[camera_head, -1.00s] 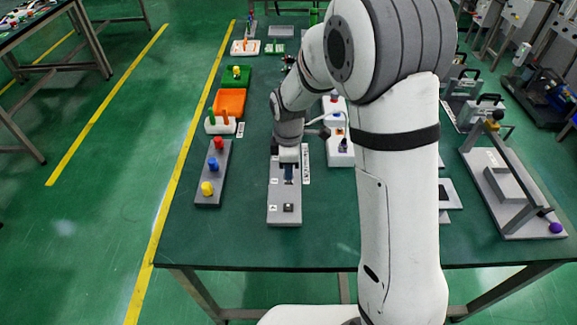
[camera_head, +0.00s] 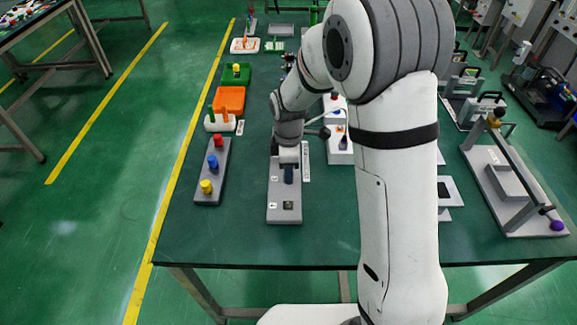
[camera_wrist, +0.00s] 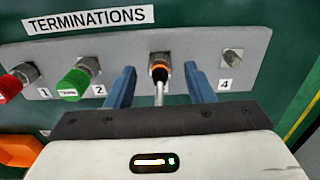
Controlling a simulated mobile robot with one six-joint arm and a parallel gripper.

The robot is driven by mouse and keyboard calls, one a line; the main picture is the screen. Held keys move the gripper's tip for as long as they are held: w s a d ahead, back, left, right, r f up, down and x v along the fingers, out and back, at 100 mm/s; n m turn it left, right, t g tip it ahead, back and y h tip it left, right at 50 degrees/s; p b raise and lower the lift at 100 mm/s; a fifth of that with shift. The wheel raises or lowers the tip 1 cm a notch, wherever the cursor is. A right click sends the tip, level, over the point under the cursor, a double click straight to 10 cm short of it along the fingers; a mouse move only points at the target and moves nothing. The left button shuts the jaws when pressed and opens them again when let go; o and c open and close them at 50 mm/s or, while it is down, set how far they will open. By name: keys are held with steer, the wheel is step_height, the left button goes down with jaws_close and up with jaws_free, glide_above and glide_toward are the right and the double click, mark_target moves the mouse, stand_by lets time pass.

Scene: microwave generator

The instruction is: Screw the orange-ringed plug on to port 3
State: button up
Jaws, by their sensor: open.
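The orange-ringed plug (camera_wrist: 159,72) shows in the wrist view, with a black body and a pale cable running toward my gripper. It sits in line with the metal fitting at the third place on the grey terminations panel (camera_wrist: 205,50); how far it is threaded on I cannot tell. My gripper (camera_wrist: 160,82) is open, one blue finger on each side of the plug, with visible gaps. The number label of port 3 is hidden. Port 4 (camera_wrist: 232,57) is a bare metal fitting. In the head view my gripper (camera_head: 289,173) is over the panel (camera_head: 285,216), and the plug is hidden.
A green cap (camera_wrist: 74,83) is on port 2 and a red cap (camera_wrist: 12,82) on port 1, left of the fingers. In the head view a grey rack with red, blue and yellow knobs (camera_head: 212,170) stands left of the panel. The table's front is clear.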

step_height(320, 180, up, 8)
steer(key=shift+f, duration=0.1)
stand_by(0.4)
stand_by(0.5)
